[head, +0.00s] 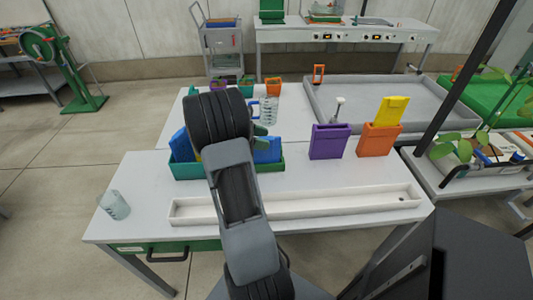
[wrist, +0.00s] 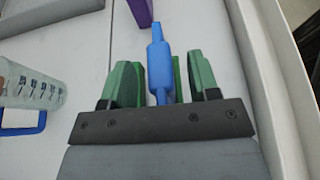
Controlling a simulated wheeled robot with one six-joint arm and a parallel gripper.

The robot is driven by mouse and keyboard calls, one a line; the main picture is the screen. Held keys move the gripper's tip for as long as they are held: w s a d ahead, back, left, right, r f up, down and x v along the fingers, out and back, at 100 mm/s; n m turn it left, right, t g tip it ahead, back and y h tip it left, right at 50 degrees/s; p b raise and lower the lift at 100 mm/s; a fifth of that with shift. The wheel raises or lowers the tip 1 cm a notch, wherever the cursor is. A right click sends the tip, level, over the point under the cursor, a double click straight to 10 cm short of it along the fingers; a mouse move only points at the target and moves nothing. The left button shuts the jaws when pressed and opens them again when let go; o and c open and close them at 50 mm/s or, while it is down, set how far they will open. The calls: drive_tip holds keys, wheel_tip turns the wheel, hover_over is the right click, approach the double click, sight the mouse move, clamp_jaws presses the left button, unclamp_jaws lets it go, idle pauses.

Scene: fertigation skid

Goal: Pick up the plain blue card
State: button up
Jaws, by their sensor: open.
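In the wrist view, a narrow blue piece (wrist: 158,60) shows between the two green fingers of my gripper (wrist: 163,82), seen nearly edge-on. The fingers are open, with a gap on each side of it. In the head view, a finger shows just above the blue card, and the rest of my gripper is hidden behind my arm.
A purple holder (head: 330,142) and an orange holder (head: 378,139) with a yellow card (head: 393,110) stand to the right. A clear jug (head: 269,112) with a blue handle stands behind the tray. A long white trough (head: 310,204) lies in front, and a beaker (head: 115,205) stands front left.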

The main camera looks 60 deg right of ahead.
drive_tip(key=shift+x, duration=0.85)
clamp_jaws()
